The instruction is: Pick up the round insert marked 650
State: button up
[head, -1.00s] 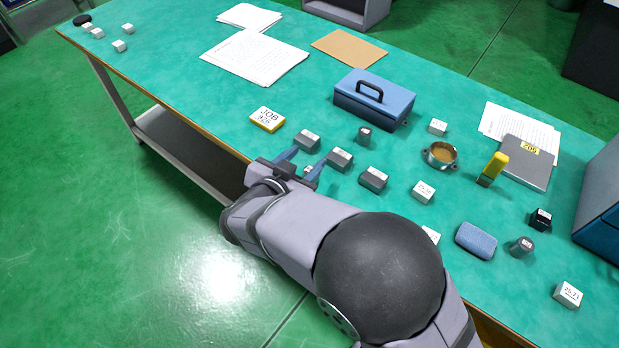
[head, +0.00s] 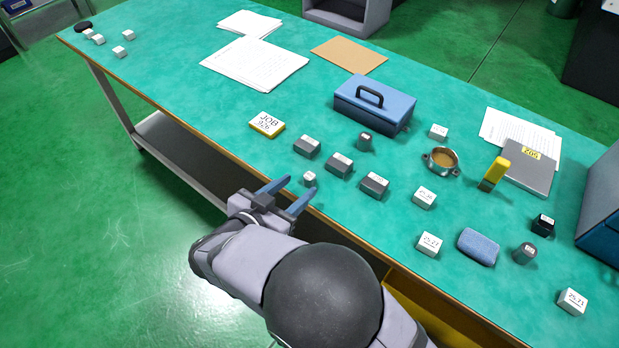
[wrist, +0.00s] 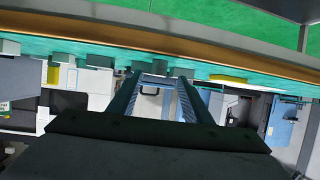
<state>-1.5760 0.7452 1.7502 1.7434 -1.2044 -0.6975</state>
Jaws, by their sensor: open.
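Two round grey inserts stand on the green bench in the head view. One round insert (head: 365,141) is in front of the blue toolbox, and another round insert (head: 524,253) is at the right, near the blue pad. Their marks are too small to read, so I cannot tell which is 650. My gripper (head: 299,188) is open and empty at the bench's front edge, left of and in front of both. In the wrist view my gripper (wrist: 159,80) shows its two parted fingers with nothing held between them.
A small pale block (head: 310,179) is close to the fingertips. Several grey blocks, such as this grey block (head: 339,165), stand behind it. The blue toolbox (head: 376,103), a metal ring cup (head: 441,160) and a yellow-topped piece (head: 495,173) stand farther back. The bench's left middle is clear.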

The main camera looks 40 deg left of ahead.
aim_at(306, 181)
jog(key=shift+x, duration=2.4)
jog(key=shift+d, duration=0.15)
grip_shut()
